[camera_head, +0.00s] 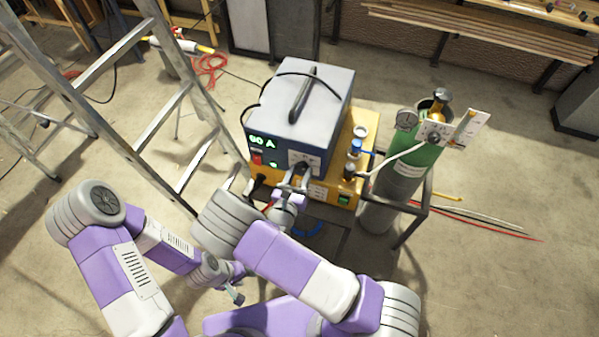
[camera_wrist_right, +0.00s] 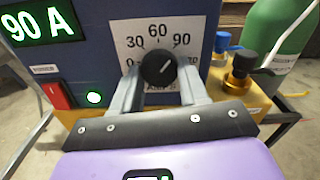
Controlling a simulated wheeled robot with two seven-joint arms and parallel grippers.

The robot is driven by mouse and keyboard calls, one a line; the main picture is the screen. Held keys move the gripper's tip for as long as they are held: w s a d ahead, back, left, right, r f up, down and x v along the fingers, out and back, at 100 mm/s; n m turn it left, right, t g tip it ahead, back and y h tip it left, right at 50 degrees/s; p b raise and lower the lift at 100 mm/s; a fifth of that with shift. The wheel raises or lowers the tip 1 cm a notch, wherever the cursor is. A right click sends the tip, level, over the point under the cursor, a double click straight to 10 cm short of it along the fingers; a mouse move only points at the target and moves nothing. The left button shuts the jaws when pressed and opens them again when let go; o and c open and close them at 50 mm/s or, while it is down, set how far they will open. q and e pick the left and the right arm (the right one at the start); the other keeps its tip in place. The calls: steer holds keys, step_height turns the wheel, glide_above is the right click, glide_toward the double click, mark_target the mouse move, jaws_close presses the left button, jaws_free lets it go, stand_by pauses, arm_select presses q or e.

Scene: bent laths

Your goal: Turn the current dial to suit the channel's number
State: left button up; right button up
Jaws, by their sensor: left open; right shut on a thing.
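The blue-grey welding machine (camera_head: 307,105) has a black current dial (camera_wrist_right: 158,68) on a white scale plate (camera_wrist_right: 190,30). The scale shows 30, 60 and 90; the dial's white mark points to the upper right, toward 90. A green display (camera_wrist_right: 38,22) reads 90 A in the right wrist view; it is small in the head view (camera_head: 262,141). My right gripper (camera_wrist_right: 158,78) is shut on the dial, one finger on each side; it also shows in the head view (camera_head: 294,180). My left gripper (camera_head: 236,295) is open and empty, low and away from the machine. I cannot make out a channel number.
A metal ladder (camera_head: 135,110) leans at left.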

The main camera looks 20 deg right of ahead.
steer(key=n+p, duration=0.2)
steer(key=n, duration=0.1)
steer(key=shift+r, duration=0.1)
steer(key=n+p, duration=0.2)
steer(key=n, duration=0.3)
steer(key=shift+s, duration=0.1)
steer(key=n+p, duration=0.2)
steer(key=n, duration=0.2)
steer(key=shift+d, duration=0.1)
steer(key=shift+n+p, duration=0.45)
steer(key=shift+n, duration=1.65)
steer(key=o, duration=1.1)
steer(key=shift+c, duration=0.2)
steer(key=v, duration=0.7)
steer(key=shift+s+a+b, duration=0.2)
steer(key=shift+s+b, duration=0.05)
steer(key=shift+b, duration=0.05)
